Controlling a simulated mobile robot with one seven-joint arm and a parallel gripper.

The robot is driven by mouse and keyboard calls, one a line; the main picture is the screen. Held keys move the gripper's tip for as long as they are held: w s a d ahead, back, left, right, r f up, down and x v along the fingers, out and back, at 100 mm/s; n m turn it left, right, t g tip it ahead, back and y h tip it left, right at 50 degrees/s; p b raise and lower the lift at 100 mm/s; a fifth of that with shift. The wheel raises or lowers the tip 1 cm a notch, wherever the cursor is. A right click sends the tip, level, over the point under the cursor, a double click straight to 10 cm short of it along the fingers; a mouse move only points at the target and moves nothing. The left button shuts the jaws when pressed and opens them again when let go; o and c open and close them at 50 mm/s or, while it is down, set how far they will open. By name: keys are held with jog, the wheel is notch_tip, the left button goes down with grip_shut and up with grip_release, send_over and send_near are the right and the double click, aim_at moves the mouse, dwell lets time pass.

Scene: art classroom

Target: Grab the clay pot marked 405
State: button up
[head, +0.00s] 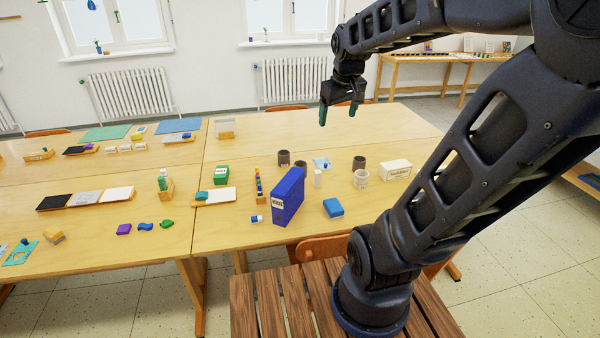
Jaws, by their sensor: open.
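Several small pot-like cylinders stand on the right-hand table. A dark one (284,158) stands at the back left of the group, and another dark one (301,167) is partly hidden behind the blue box file. A third dark pot (359,163) stands further right.
A tall blue box file (287,197) stands in front of the pots. The table's back right (400,122) is clear.

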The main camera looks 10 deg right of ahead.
jog(key=w+f+n+g, duration=0.1)
jog(key=w+f+n, duration=0.3)
jog(key=w, duration=0.8)
jog(key=w+f+n+g, duration=0.1)
jog(key=w+f+n, duration=0.35)
jog(key=w, duration=0.75)
jog(key=w+f+n, duration=0.1)
jog(key=w+f, duration=0.4)
jog(key=f, duration=0.5)
jog(key=w+a+f+n+g, duration=0.1)
jog(key=w+f+n, duration=0.1)
jog(key=w+f, duration=0.4)
jog(key=w+a+f+n, duration=0.1)
jog(key=w+f, duration=0.4)
jog(key=f, duration=0.9)
jog(key=shift+w+a+f+n+g, duration=0.1)
jog(key=shift+w+f+n+g, duration=0.15)
jog(key=shift+w+n+g, duration=0.15)
jog(key=shift+w+d+f, duration=0.1)
jog(key=shift+d+f, duration=0.05)
jog(key=shift+f, duration=1.2)
jog(key=shift+w+d+f, duration=0.1)
jog(key=shift+f, duration=1.2)
jog(key=c, duration=1.2)
jog(key=shift+o, duration=0.2)
jog(key=shift+r, duration=0.1)
